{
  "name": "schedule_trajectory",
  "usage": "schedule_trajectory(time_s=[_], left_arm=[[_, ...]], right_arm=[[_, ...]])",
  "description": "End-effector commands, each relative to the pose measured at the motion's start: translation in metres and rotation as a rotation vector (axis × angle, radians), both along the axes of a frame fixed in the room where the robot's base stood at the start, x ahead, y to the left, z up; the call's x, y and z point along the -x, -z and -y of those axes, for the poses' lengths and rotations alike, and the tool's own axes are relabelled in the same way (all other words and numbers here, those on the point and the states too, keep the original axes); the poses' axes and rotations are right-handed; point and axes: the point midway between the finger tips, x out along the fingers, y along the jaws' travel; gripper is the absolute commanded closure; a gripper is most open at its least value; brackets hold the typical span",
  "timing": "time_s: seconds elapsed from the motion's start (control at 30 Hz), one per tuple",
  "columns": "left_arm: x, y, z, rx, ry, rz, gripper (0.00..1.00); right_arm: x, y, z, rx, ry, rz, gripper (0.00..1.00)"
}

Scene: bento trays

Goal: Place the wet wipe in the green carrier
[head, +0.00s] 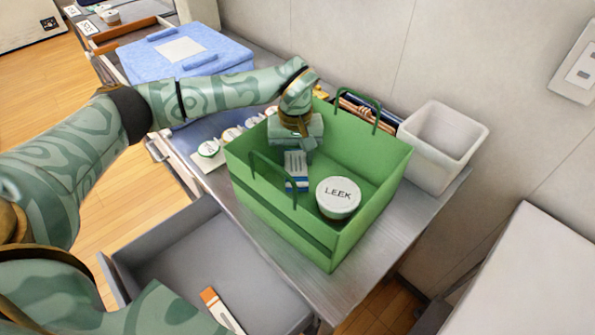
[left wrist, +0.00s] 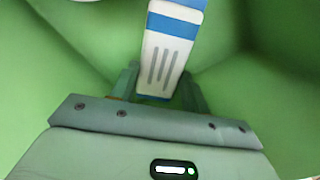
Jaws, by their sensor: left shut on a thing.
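The green carrier (head: 330,249) stands on the metal counter with its two handles up. My left gripper (head: 297,152) reaches down into it from above, at the left part of its inside. It is shut on the wet wipe (head: 297,170), a slim white and blue packet held upright. The wet wipe also shows in the left wrist view (left wrist: 162,60) between the fingers (left wrist: 158,90), with the carrier's green walls (left wrist: 60,90) around it. I cannot tell whether the packet touches the carrier's floor. My right gripper does not show.
A round tub marked LEEK (head: 338,197) sits in the carrier, right of the packet. A white bin (head: 440,147) stands behind at the right. Small lidded cups (head: 209,149) stand left of the carrier. A grey drawer (head: 200,250) is open in front, with an orange and white packet (head: 221,310) inside.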

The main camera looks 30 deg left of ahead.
Motion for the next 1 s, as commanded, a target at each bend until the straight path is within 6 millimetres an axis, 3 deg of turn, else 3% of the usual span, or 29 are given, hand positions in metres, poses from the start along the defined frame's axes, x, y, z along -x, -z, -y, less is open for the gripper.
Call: schedule_trajectory(time_s=[0.17, 0.37, 0.7, 0.73, 0.8, 1.0], left_arm=[[0.0, 0.014, 0.001, 0.002, 0.0, -0.001, 0.75], [0.0, 0.045, 0.001, 0.001, 0.0, -0.002, 0.75], [0.0, 0.047, 0.0, -0.001, 0.0, 0.001, 0.75], [0.0, 0.047, 0.0, 0.0, 0.0, 0.001, 0.48], [0.0, 0.046, 0.0, 0.0, 0.0, 0.001, 0.32], [0.0, 0.046, 0.0, 0.0, 0.0, 0.001, 0.32]], right_arm=[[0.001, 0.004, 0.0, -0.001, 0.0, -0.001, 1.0], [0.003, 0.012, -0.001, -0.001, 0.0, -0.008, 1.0], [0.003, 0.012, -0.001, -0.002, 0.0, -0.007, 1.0], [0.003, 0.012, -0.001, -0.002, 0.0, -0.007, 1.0], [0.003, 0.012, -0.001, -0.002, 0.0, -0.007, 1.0], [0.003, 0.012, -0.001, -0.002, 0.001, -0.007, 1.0]])
